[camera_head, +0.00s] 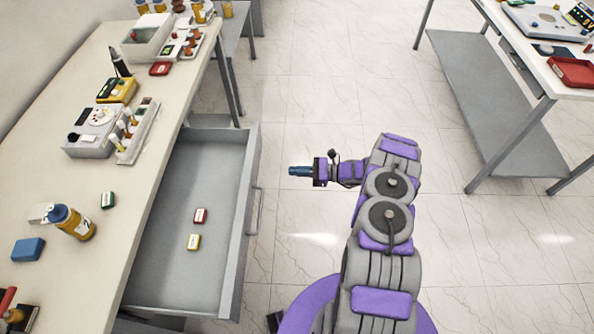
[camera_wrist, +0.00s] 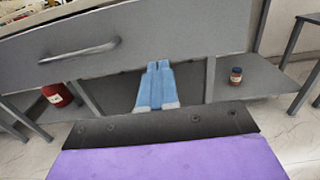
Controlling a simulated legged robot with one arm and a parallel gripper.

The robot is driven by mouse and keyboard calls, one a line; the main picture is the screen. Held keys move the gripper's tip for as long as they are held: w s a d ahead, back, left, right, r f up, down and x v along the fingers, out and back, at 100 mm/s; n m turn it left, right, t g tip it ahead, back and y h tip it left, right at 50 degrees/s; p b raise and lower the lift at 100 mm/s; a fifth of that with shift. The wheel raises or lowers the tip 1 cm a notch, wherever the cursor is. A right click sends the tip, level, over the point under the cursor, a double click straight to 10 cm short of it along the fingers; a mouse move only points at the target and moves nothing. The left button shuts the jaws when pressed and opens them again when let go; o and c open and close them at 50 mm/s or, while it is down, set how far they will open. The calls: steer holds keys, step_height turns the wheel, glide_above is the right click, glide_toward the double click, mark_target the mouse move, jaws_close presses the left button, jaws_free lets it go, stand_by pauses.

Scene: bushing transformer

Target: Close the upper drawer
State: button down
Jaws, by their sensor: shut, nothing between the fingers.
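The upper drawer (camera_head: 204,190) is a grey drawer pulled out from under the left table in the head view. A red-and-white block (camera_head: 200,215) and a yellow-and-white block (camera_head: 194,241) lie in it. Its front panel (camera_wrist: 190,32) and handle (camera_wrist: 80,49) show in the wrist view, with the handle left of my gripper. My gripper (camera_head: 292,171) has blue fingers, shut and empty. It is to the right of the drawer front in the head view, apart from it. The fingers also show in the wrist view (camera_wrist: 158,66), pointing toward the lower edge of the panel.
The left table (camera_head: 150,192) holds a yellow bottle (camera_head: 72,222), a blue block (camera_head: 28,249) and several instruments. A second table (camera_head: 552,75) stands at right. A small brown bottle (camera_wrist: 236,75) sits on a lower shelf (camera_wrist: 262,78).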

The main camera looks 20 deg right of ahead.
mark_target(256, 171)
steer(key=b+x, duration=0.2)
steer(key=x, duration=0.8)
steer(key=shift+s+f, duration=0.1)
steer(key=shift+f, duration=0.05)
steer(key=shift+w+a, duration=0.25)
steer(key=shift+a, duration=0.25)
steer(key=shift+a, duration=0.2)
